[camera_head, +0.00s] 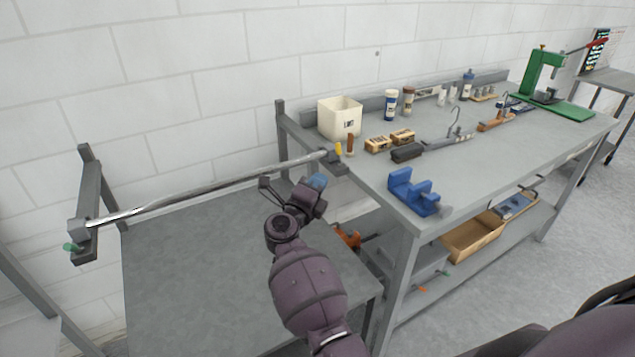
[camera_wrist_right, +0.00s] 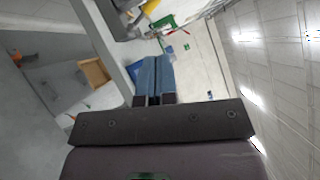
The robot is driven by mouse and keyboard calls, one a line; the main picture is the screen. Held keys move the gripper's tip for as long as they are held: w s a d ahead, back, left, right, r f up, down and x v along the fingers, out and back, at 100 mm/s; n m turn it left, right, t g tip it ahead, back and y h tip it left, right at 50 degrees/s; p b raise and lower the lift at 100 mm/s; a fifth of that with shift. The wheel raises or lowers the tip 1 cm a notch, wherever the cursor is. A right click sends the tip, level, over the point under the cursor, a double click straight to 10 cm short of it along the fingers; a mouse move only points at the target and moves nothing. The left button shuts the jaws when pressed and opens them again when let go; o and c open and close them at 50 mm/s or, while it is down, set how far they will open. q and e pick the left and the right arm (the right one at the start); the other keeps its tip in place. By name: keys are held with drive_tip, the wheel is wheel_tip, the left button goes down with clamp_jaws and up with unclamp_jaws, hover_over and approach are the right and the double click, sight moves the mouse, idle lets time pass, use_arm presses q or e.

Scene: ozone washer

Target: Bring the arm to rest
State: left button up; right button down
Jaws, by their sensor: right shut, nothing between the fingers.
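My right arm reaches up from the bottom middle of the head view. Its gripper (camera_head: 317,182) is near the right end of a long metal bar, above the low grey table (camera_head: 190,270). The fingertips are blue. In the right wrist view the gripper (camera_wrist_right: 155,80) shows its two blue fingers side by side, shut with nothing between them. My left gripper is not in either view.
The metal bar (camera_head: 210,188) spans above the low table between two grey brackets. To the right, a grey workbench (camera_head: 470,160) holds a white bin (camera_head: 339,118), a blue vise-like block (camera_head: 413,191), bottles, and a green press (camera_head: 545,80). A cardboard box (camera_head: 472,236) sits on the shelf below.

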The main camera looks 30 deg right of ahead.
drive_tip(key=w+a+r+n+t+y, duration=0.3)
drive_tip(key=a+r+n+t+y, duration=0.3)
drive_tip(key=n+t, duration=0.35)
drive_tip(key=s+a+f+n+t+y, duration=0.2)
drive_tip(key=s+a+f+n+y, duration=0.15)
drive_tip(key=n+y, duration=0.8)
drive_tip(key=s+d+f+n+g, duration=0.2)
drive_tip(key=s+f+n+g, duration=0.3)
drive_tip(key=s+f, duration=0.7)
drive_tip(key=s+d+f+n+g+h, duration=0.1)
drive_tip(key=s+f+n+g, duration=0.4)
drive_tip(key=s+f, duration=0.8)
drive_tip(key=s+d+n, duration=0.1)
drive_tip(key=s+n, duration=0.1)
drive_tip(key=s, duration=0.3)
drive_tip(key=shift+s+g, duration=0.2)
drive_tip(key=shift+g, duration=0.15)
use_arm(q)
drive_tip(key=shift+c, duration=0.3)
